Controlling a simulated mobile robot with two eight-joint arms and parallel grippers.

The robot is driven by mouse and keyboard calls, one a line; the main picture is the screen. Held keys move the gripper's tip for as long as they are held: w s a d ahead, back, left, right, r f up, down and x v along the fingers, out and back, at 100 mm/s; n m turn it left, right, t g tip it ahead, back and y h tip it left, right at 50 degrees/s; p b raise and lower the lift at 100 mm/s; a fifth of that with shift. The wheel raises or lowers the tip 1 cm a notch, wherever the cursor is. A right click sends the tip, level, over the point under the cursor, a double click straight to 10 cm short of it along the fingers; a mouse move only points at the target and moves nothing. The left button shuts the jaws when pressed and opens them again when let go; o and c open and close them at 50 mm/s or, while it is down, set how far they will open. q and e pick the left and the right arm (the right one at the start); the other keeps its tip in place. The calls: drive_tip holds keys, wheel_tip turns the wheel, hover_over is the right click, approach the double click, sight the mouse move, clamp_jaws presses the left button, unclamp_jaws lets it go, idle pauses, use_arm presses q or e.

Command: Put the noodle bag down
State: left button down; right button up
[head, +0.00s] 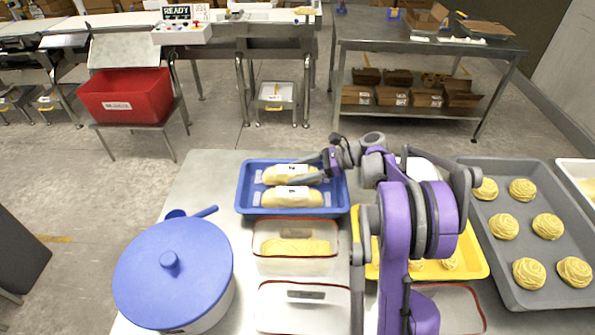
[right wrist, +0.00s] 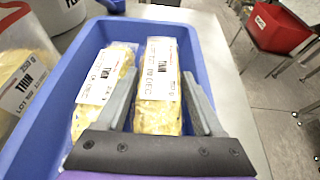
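Two pale-yellow noodle bags with white labels lie side by side in a blue tray (head: 243,200) on the steel table. My right gripper (head: 322,166) reaches down to the far noodle bag (head: 275,177); the near noodle bag (head: 292,198) is free. In the right wrist view, the fingers (right wrist: 161,76) stand along both long sides of the right-hand bag (right wrist: 158,115), very close to it. That bag sits low in the tray, level with its neighbour (right wrist: 98,110). Whether the fingers press on it is not clear. My left gripper is not in view.
A lidded blue pot (head: 172,270) stands at left. Clear containers (head: 297,266) and a yellow tray (head: 478,262) are near the blue tray. A grey tray (head: 555,180) with noodle nests is at right. A red bin (head: 125,97) stands beyond. Bare table lies left of the blue tray.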

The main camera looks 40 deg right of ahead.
drive_tip(key=shift+o, duration=0.8)
drive_tip(key=shift+r, duration=0.1)
drive_tip(key=shift+r+p, duration=0.3)
drive_tip(key=v, duration=1.2)
drive_tip(key=shift+r, duration=0.3)
